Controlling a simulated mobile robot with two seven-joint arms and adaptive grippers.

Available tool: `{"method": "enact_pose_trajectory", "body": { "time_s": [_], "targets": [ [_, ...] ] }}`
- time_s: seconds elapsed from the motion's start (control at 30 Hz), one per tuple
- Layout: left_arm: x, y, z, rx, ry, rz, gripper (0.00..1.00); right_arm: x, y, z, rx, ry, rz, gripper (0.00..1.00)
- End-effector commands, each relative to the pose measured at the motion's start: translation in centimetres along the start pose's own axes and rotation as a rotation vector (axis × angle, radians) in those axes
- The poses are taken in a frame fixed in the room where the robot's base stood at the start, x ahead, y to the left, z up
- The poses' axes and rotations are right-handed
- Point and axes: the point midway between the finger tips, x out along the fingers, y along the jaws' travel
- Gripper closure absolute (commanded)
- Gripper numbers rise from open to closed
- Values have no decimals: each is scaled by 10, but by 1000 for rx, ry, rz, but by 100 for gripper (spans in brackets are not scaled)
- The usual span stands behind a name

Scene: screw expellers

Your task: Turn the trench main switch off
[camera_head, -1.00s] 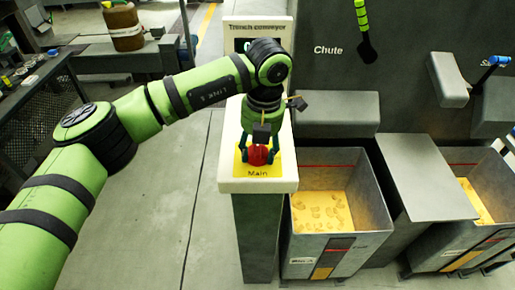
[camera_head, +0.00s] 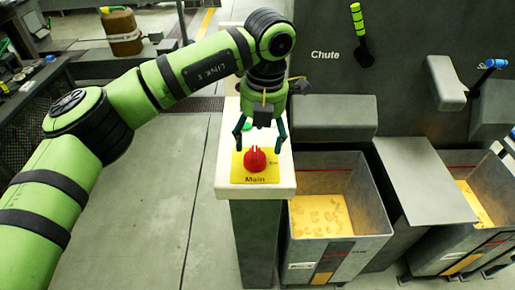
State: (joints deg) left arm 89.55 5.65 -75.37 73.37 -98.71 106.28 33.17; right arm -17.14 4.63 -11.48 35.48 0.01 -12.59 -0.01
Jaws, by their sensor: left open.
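The main switch is a red knob (camera_head: 255,160) on a yellow plate (camera_head: 240,175) marked "Main", on the near end of a white-topped pedestal (camera_head: 225,187). A pale mark shows on the knob's top, pointing roughly away from me. My left gripper (camera_head: 259,138) hangs over the pedestal just behind the knob. Its fingers are spread apart and empty, clear of the knob in the picture. A green button (camera_head: 247,127) shows between the fingers. The "Trench conveyor" sign at the back is hidden by my left arm. My right gripper is not in view.
Bins (camera_head: 375,240) with yellowish pieces stand right of the pedestal. A green-handled lever (camera_head: 357,20) labelled "Chute" and a blue-handled lever (camera_head: 495,63) are on the grey machine. The floor left of the pedestal is clear. A brown canister (camera_head: 122,35) stands at the back left.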

Motion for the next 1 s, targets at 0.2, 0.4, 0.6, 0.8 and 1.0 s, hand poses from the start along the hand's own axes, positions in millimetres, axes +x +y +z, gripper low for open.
{"method": "enact_pose_trajectory", "body": {
  "time_s": [0.2, 0.4, 0.6, 0.8, 1.0],
  "targets": [
    [-44, -1, 1, 0, -1, 1, 25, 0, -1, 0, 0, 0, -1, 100],
    [-62, -1, 1, 2, 2, 0, 25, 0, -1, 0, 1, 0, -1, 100],
    [-65, -1, 1, 2, 2, -1, 25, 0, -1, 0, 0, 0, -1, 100],
    [-64, -1, 1, 2, 2, -1, 25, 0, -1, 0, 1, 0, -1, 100],
    [-64, -1, 1, 2, 2, -1, 25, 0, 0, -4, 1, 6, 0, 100]
  ]
}}
